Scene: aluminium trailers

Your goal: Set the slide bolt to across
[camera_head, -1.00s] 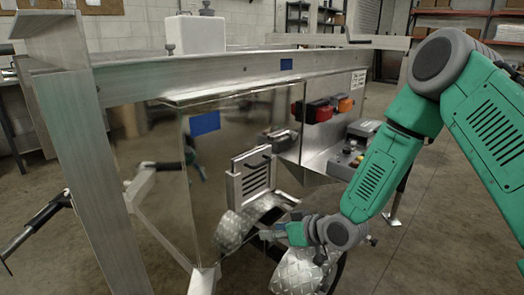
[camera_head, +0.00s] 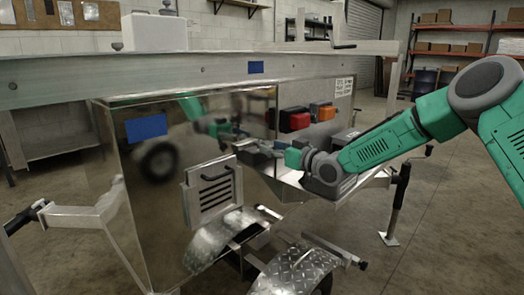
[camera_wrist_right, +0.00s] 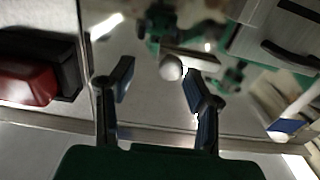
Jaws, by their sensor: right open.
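The slide bolt shows in the right wrist view as a round pale knob (camera_wrist_right: 171,67) with a light metal bar (camera_wrist_right: 193,60) running right from it, on a shiny metal wall. My right gripper (camera_wrist_right: 158,80) is open. Its two fingers stand left and right of the knob, with the knob near the fingertips; I cannot tell whether they touch it. In the head view my right gripper (camera_head: 268,149) is at the trailer's shiny side wall and largely covers the bolt there. My left gripper is not in view.
A louvred panel (camera_head: 212,192) with a black handle is left of and below the gripper. The chequered fender (camera_head: 298,272) sticks out below. Open floor (camera_head: 430,225) lies to the right.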

